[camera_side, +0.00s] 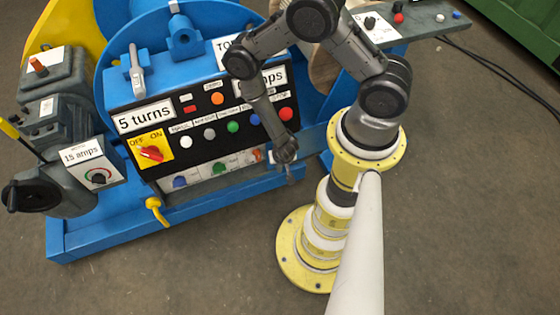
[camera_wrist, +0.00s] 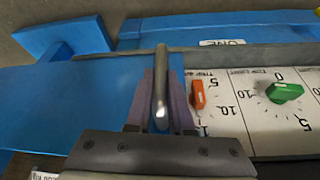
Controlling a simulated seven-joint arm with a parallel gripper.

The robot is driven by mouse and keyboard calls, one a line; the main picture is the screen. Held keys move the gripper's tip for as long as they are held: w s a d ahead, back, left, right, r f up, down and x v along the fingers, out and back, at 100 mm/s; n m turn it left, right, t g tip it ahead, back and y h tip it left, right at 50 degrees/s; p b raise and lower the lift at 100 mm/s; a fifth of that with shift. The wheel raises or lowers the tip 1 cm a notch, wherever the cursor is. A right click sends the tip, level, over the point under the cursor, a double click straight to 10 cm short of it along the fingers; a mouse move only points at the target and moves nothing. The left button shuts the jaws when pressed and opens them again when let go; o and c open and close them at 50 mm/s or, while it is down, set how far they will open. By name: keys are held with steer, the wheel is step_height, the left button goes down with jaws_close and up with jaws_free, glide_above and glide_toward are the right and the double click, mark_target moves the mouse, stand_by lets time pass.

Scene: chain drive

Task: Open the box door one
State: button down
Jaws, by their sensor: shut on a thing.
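My gripper (camera_wrist: 160,100) is shut on a grey bar handle (camera_wrist: 161,70), with one finger on each side of it. The handle stands at the right edge of a flat blue panel, the box door (camera_wrist: 70,92), in the wrist view. Right of the handle a white dial plate (camera_wrist: 228,110) is uncovered, with an orange knob (camera_wrist: 197,95) and a green knob (camera_wrist: 285,92). An upside-down label reading ONE (camera_wrist: 222,42) is on the blue frame above. In the side view my gripper (camera_side: 288,168) is at the right end of the white plate (camera_side: 205,178); its fingertips are small there.
A black control panel (camera_side: 215,135) with several coloured buttons stands just above the plate. A yellow hook (camera_side: 156,210) sticks out at lower left. A grey motor (camera_side: 60,130) is at far left. The floor (camera_side: 180,275) in front is clear.

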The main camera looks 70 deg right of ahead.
stand_by(0.6)
steer(key=s+d, duration=0.6)
steer(key=d, duration=0.1)
steer(key=shift+s, duration=0.4)
steer(key=c, duration=0.8)
jaws_free()
steer(key=shift+r, duration=0.15)
steer(key=w+d+r+v, duration=0.1)
steer(key=d+v, duration=0.1)
steer(key=v, duration=0.9)
steer(key=shift+a+r, duration=0.1)
